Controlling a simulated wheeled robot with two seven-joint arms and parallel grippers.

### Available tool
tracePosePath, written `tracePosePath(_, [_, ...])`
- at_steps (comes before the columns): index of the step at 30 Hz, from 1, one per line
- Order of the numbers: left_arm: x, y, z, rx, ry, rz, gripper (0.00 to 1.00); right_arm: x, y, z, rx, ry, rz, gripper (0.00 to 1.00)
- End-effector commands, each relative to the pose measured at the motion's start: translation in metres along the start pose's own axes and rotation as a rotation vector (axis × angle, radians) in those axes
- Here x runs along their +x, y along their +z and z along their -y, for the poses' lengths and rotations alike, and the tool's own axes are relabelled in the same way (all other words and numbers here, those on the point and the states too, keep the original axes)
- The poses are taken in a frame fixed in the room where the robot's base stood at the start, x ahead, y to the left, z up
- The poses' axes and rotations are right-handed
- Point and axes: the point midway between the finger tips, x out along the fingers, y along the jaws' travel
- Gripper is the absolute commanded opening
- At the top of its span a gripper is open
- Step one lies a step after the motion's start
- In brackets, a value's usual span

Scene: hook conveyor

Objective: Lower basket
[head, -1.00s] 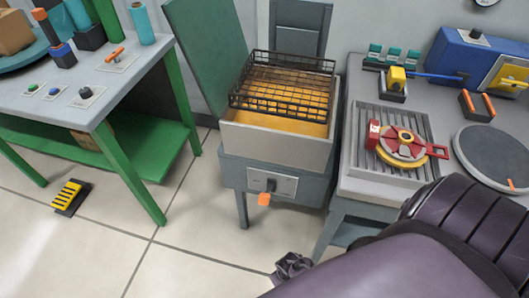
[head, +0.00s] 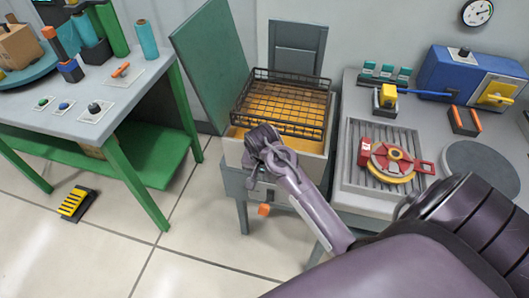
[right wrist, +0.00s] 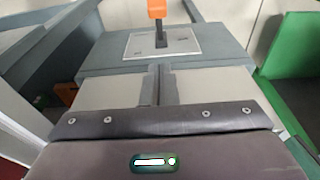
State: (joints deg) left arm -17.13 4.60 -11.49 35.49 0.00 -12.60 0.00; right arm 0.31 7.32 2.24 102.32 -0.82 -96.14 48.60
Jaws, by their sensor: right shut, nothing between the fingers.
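The black wire basket (head: 290,97) sits at the top of the grey fryer-like vat (head: 232,150), above yellow-orange contents. The lever's orange handle (head: 263,210) hangs at the vat's front, below its panel. In the right wrist view the orange handle (right wrist: 157,8) shows at the top edge, on a short dark stem rising from the light panel (right wrist: 168,44). My right gripper (head: 258,150) is in front of the vat, above the orange handle. In the wrist view its fingers (right wrist: 161,70) are shut and empty, apparently short of the stem. My left gripper is not in view.
A grey table (head: 350,165) on the right holds a red and yellow round device (head: 393,160) and a blue machine (head: 448,72). A green-legged table (head: 110,125) stands left. A yellow pedal (head: 75,203) lies on the floor.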

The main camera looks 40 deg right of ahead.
Motion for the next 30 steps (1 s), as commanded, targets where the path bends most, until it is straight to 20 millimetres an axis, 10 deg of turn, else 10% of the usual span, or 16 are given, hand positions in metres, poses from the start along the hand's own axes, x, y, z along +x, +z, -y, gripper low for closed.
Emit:
tracePosePath(18, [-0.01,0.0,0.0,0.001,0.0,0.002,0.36,0.103,0.0,-0.001,-0.002,0.003,0.002,0.0])
tracePosePath(30, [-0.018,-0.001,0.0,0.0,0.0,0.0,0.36,0.128,0.029,-0.001,-0.003,0.001,0.0,0.0])
